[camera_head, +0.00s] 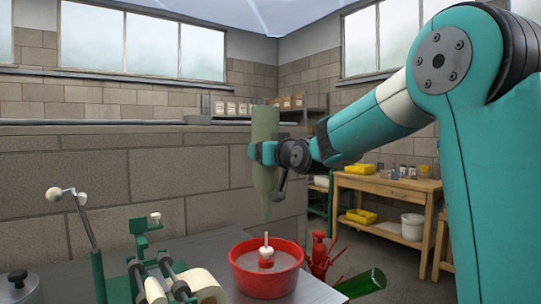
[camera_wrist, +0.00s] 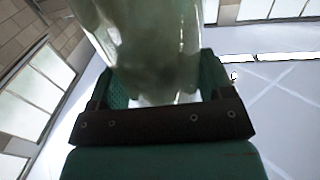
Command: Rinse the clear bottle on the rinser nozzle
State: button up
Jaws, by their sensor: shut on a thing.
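The clear bottle (camera_head: 265,180) is upside down in the head view, neck pointing down, looking pale green-grey. My gripper (camera_head: 264,153) is shut around its body and holds it in the air. In the wrist view the bottle (camera_wrist: 150,45) fills the space between the jaws of my gripper (camera_wrist: 160,90). The rinser nozzle (camera_head: 266,240) is a thin white upright tip on a white and red base inside a red bowl (camera_head: 265,287). The bottle's mouth is above the nozzle, apart from it by a small gap.
The bowl stands on a grey table (camera_head: 220,249). A green device with levers and rollers (camera_head: 150,270) is at left. A green bottle (camera_head: 362,284) and a red spiked rack (camera_head: 319,258) are right of the bowl. A wooden workbench (camera_head: 385,185) stands behind.

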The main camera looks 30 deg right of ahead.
aim_at(273, 178)
dwell(0.5)
jog(key=shift+d+f+b, duration=0.1)
jog(key=shift+f+b, duration=1.25)
jog(key=shift+b, duration=0.1)
jog(key=shift+f, duration=0.1)
jog(key=shift+f+b, duration=1.9)
jog(key=shift+b, duration=0.15)
